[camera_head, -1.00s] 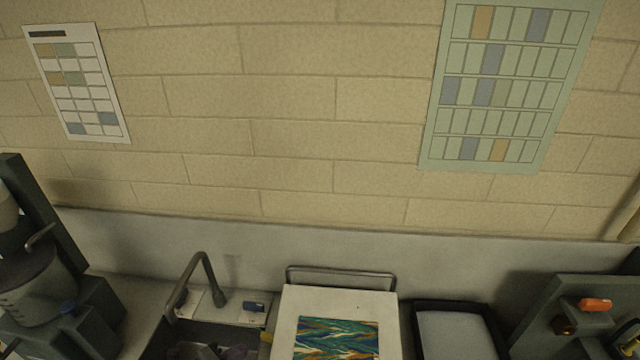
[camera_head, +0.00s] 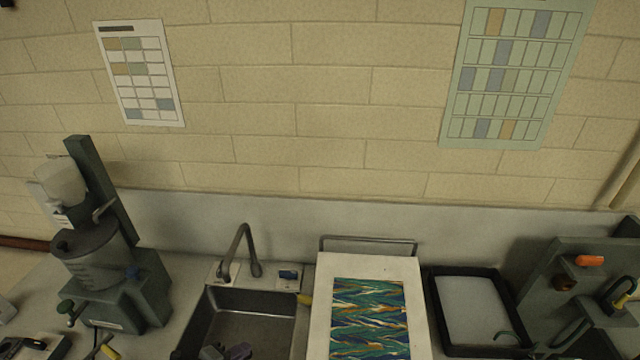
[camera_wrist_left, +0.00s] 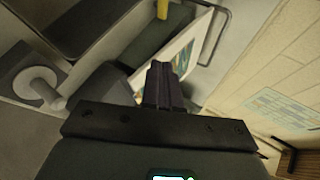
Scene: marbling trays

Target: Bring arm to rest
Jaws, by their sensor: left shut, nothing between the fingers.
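In the left wrist view, the dark fingers of my left gripper (camera_wrist_left: 160,72) are shut together and empty. They point over the counter towards a pale board and touch nothing that I can make out. In the head view, a dark purplish shape (camera_head: 230,351) shows at the bottom edge, over the lower part of the sink; I cannot tell whether it is part of my gripper. My right gripper is in neither view. The rest of my arms is mostly hidden.
A sink (camera_head: 255,320) with a grey tap (camera_head: 245,245) lies left of a white board bearing a marbled print (camera_head: 370,320). A black-rimmed tray (camera_head: 432,300) stands to its right. A grey machine (camera_head: 90,260) stands at left, a rack (camera_head: 550,275) at right.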

